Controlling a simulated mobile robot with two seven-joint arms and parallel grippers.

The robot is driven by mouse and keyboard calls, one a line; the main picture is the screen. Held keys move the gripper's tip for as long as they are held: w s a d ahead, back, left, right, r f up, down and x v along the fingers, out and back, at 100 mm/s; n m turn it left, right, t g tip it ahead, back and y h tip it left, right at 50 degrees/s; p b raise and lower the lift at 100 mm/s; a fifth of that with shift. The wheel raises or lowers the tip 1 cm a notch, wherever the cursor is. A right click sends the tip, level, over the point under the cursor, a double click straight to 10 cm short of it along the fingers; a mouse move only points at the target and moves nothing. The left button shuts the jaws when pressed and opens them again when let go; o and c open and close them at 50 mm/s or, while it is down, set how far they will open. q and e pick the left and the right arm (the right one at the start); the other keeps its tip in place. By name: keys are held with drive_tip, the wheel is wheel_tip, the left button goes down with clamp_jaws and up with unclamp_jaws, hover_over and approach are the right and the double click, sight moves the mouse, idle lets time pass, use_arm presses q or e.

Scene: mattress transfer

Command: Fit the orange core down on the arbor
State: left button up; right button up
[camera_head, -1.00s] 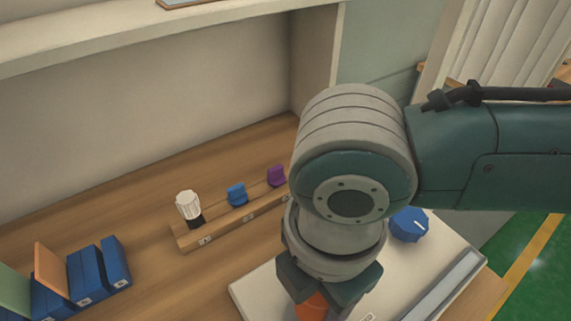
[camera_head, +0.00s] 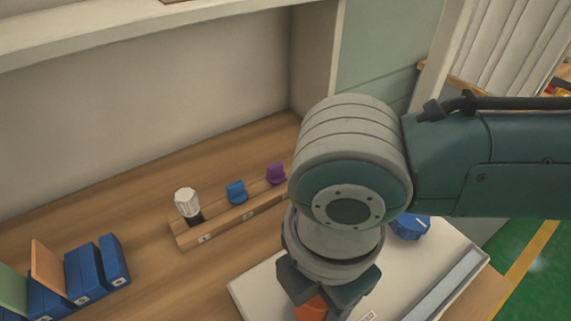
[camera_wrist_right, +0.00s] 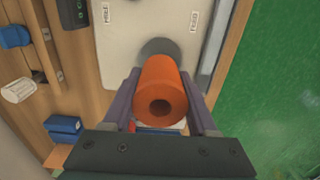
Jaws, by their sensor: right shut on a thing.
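The orange core (camera_wrist_right: 160,92) is a hollow cylinder with a dark hole in its near end, seen in the right wrist view. My right gripper (camera_wrist_right: 158,100) is shut on it, with one finger on each side. In the head view the core (camera_head: 311,308) shows partly below the gripper, over the pale plate (camera_head: 262,290). A grey round piece (camera_wrist_right: 158,47) lies on the plate beyond the core in the wrist view. I cannot tell if it belongs to the arbor. The arbor's post is not clearly seen. My left gripper is not in view.
A blue knob (camera_head: 410,227) is on the plate behind my wrist. A wooden rail (camera_head: 228,220) holds a white ribbed knob (camera_head: 186,201), a blue piece (camera_head: 236,191) and a purple piece (camera_head: 276,172). Blue bins (camera_head: 84,272) stand at left. The wooden bench between is clear.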

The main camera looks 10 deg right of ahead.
sight(317, 297)
drive_tip(key=shift+f+b, duration=0.7)
drive_tip(key=shift+f, duration=0.3)
drive_tip(key=shift+f+b, duration=0.85)
drive_tip(key=shift+f, duration=0.3)
drive_tip(key=o, duration=1.5)
drive_tip(key=shift+c, duration=0.2)
wheel_tip(317, 297, up, 10)
drive_tip(key=shift+p, duration=0.7)
